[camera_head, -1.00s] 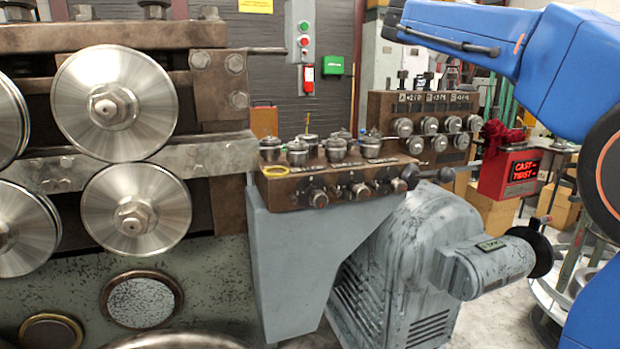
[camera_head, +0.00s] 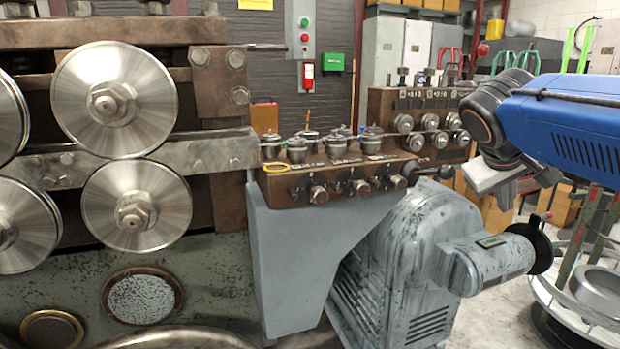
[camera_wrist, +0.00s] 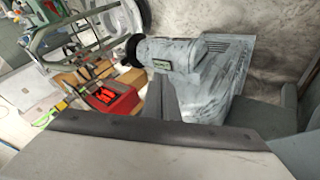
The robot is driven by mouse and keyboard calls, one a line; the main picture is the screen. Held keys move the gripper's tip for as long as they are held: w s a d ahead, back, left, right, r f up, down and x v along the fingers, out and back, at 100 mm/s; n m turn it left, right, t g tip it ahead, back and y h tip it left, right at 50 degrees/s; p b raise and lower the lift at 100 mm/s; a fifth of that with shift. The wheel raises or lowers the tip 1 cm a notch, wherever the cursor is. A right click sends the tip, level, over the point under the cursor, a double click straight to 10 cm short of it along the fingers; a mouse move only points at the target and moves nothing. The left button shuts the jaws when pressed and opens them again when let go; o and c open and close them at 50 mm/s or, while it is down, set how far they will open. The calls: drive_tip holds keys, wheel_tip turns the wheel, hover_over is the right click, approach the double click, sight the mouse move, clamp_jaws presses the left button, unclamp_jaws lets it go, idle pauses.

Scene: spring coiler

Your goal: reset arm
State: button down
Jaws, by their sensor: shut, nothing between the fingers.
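My blue arm (camera_head: 570,130) reaches in from the right edge in the head view, with its dark wrist joint at the left end. My gripper (camera_head: 506,194) hangs below that wrist, small and partly in shadow. It is shut with nothing in it. It stands apart from the machine, above and right of the grey motor housing (camera_head: 415,260).
The spring coiler with steel rollers (camera_head: 115,103) fills the left. A brown block with knobs (camera_head: 340,178) sits mid-frame. In the wrist view a red display box (camera_wrist: 112,98) stands beside the motor (camera_wrist: 165,55). A round wire stand (camera_head: 590,290) is at the lower right.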

drive_tip(key=s+a+f+y, duration=0.3)
drive_tip(key=s+a+f, duration=0.2)
drive_tip(key=s+f, duration=0.3)
drive_tip(key=s+a+f+y, duration=0.3)
drive_tip(key=s+f, duration=0.6)
drive_tip(key=f, duration=0.6)
drive_tip(key=shift+s+a+m, duration=0.15)
drive_tip(key=shift+a+m, duration=0.25)
drive_tip(key=shift+a, duration=0.65)
drive_tip(key=shift+r, duration=0.15)
